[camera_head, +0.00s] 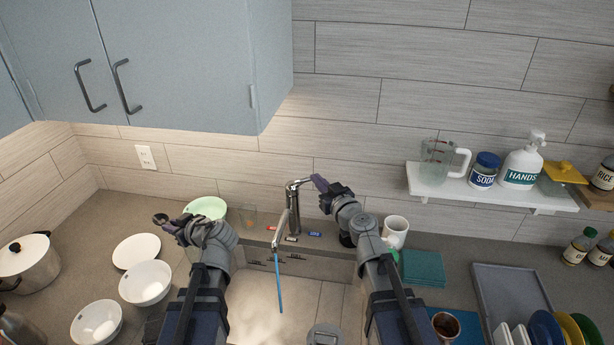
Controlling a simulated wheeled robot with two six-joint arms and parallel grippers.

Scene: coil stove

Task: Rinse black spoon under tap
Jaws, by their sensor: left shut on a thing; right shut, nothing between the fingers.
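The black spoon (160,218) is in my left gripper (173,227), which is shut on it. Its dark bowl points left, and the rest of it is mostly hidden by the gripper. They are to the left of the sink, apart from the water. The metal tap (293,212) stands at the back of the sink (255,305). A thin blue stream of water (280,288) falls below its spout. My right gripper (319,183) is shut and empty, with its tips close to the tap's lever (299,183). I cannot tell whether they touch.
White bowls (146,283), a plate (136,251) and a pot (27,262) stand on the left counter. A white mug (395,231) stands right of the tap. A wall shelf (490,190) is at right.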

